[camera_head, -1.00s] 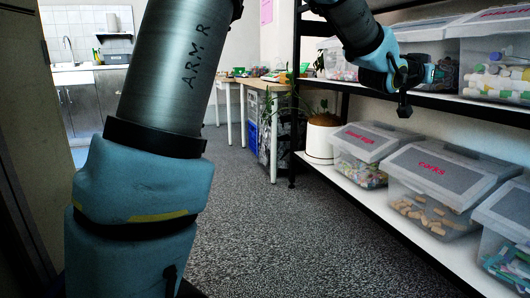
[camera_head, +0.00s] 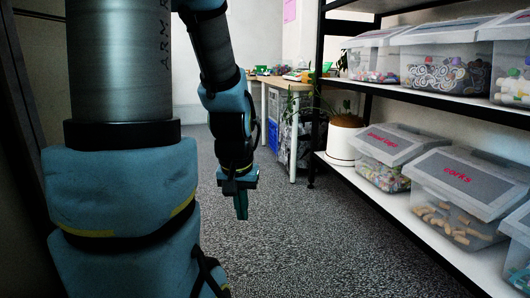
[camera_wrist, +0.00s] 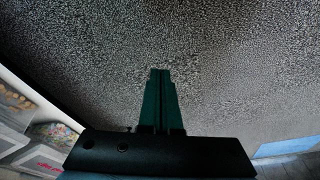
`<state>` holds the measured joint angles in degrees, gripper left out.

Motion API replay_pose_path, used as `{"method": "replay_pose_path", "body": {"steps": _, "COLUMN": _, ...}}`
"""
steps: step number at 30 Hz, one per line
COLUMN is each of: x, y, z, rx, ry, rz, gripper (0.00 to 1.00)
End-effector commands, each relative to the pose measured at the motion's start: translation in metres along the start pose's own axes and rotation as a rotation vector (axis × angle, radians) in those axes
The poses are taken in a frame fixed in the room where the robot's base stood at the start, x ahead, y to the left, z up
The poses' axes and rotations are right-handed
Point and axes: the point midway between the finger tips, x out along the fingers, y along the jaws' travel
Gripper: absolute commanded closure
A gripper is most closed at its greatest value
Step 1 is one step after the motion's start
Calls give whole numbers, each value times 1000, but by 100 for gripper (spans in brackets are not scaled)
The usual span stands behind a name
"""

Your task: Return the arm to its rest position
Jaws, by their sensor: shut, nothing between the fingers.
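My arm hangs folded at the left of the head view, its forearm pointing down over the floor. My gripper (camera_head: 241,206) is at the end of it, pointing downward, shut and empty. In the wrist view my gripper (camera_wrist: 159,75) shows its two dark green fingers pressed together, with bare grey carpet beyond the tips. The gripper is clear of the shelf and touches nothing that I can see.
A black-framed shelf (camera_head: 388,205) stands at the right. It holds clear lidded bins, among them one labelled corks (camera_head: 455,195). A white plant pot (camera_head: 343,140) and a wooden table (camera_head: 292,84) stand farther back. The carpet (camera_head: 300,240) between arm and shelf is clear.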

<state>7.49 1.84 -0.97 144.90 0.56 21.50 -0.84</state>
Motion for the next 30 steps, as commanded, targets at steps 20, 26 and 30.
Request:
{"method": "replay_pose_path", "body": {"steps": 20, "x": -170, "y": -11, "z": -10, "rx": -42, "ry": -67, "rz": -2, "gripper": 100}}
{"method": "replay_pose_path", "body": {"steps": 26, "x": -232, "y": -11, "z": -23, "rx": -42, "ry": -66, "rz": -2, "gripper": 100}}
{"method": "replay_pose_path", "body": {"steps": 30, "x": -276, "y": -11, "z": -32, "rx": -42, "ry": -66, "rz": -2, "gripper": 100}}
